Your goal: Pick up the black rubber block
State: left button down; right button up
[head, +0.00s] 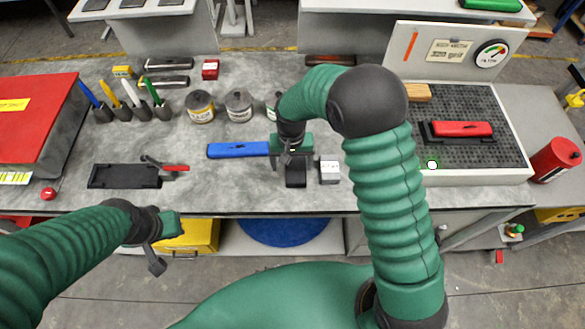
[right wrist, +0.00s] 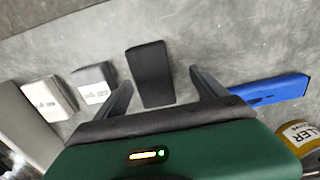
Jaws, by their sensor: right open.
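The black rubber block (head: 296,177) lies on the grey bench top, partly covered by my right gripper in the head view. In the right wrist view the whole dark block (right wrist: 150,75) shows between the fingers. My right gripper (head: 290,160) is open and empty above the block. In the right wrist view its fingers (right wrist: 160,80) stand one on each side of the block, with gaps between. My left gripper (head: 160,243) hangs in front of the bench's front edge, away from the block; its jaw opening is not clear.
A small labelled box (head: 329,172) stands close to the right of the block, and a blue-handled tool (head: 238,150) lies to its left. In the right wrist view, grey (right wrist: 93,82) and white (right wrist: 47,97) boxes stand beside it. Several labelled cans (head: 200,106) stand behind.

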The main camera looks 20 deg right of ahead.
aim_at(296, 167)
jog(key=f, duration=0.1)
jog(key=d+f, duration=0.1)
jog(key=shift+f, duration=0.4)
jog(key=shift+d+f, duration=0.35)
jog(key=shift+d, duration=0.1)
jog(key=shift+a+r, duration=0.1)
jog(key=shift+a, duration=0.4)
jog(key=c, duration=1.2)
jog(key=shift+d, duration=0.15)
jog(key=c, duration=0.5)
jog(key=shift+o, duration=0.2)
jog(key=shift+d, duration=0.15)
